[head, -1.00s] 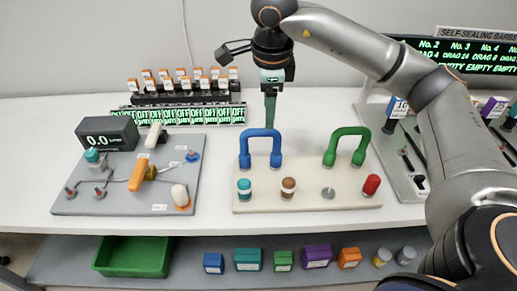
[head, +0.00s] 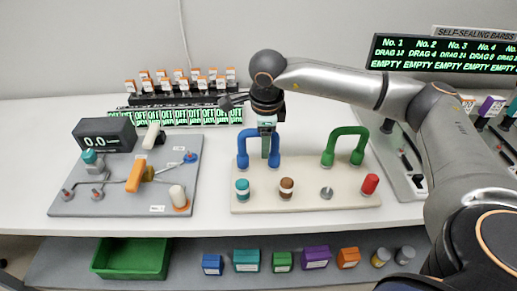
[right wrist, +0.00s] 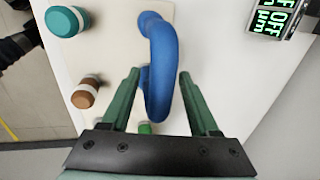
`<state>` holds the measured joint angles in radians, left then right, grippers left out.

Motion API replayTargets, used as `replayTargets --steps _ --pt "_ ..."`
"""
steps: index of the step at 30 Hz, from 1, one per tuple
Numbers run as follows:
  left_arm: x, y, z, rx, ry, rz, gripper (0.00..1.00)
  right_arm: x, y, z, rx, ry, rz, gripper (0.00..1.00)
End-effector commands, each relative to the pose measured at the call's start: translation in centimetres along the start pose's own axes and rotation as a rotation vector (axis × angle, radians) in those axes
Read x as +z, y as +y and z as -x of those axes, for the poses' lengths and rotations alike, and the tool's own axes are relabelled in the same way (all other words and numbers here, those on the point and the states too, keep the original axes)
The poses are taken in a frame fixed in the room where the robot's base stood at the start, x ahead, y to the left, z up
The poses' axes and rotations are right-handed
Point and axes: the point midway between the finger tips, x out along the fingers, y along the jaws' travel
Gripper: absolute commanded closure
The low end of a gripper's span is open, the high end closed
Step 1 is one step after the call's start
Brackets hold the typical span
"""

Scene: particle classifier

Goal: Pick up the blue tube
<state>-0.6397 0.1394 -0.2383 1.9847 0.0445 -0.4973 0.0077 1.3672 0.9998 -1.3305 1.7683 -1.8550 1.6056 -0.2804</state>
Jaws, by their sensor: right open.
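The blue tube (head: 244,147) is a U-shaped tube standing upright, ends down, on the cream board (head: 300,204). My right gripper (head: 266,150) is at the tube, pointing down, and covers part of its middle in the head view. In the right wrist view the green fingers of my right gripper (right wrist: 158,88) are open. The blue tube (right wrist: 164,65) shows between them, with a gap visible on each side. My left gripper is not in view.
A green U-shaped tube (head: 329,147) stands to the right on the same board. Teal (head: 242,190), brown (head: 286,188) and red (head: 369,184) capped parts are along the board's front. A grey board with valves (head: 115,208) lies left.

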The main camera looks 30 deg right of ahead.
Motion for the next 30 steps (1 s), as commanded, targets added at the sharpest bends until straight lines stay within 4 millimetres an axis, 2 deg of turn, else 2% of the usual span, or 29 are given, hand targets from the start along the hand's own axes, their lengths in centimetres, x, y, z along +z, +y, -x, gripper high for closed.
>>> replayTargets --steps 2,18,30 --pt "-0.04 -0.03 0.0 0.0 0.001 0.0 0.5 0.0 0.0 0.02 0.0 0.0 0.0 0.38" --pt "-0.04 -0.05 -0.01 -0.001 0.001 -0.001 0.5 0.02 0.01 0.07 0.0 0.0 0.0 0.98" --pt "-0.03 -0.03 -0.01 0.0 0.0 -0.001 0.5 0.05 -0.01 0.12 -0.001 -0.002 0.0 1.0"
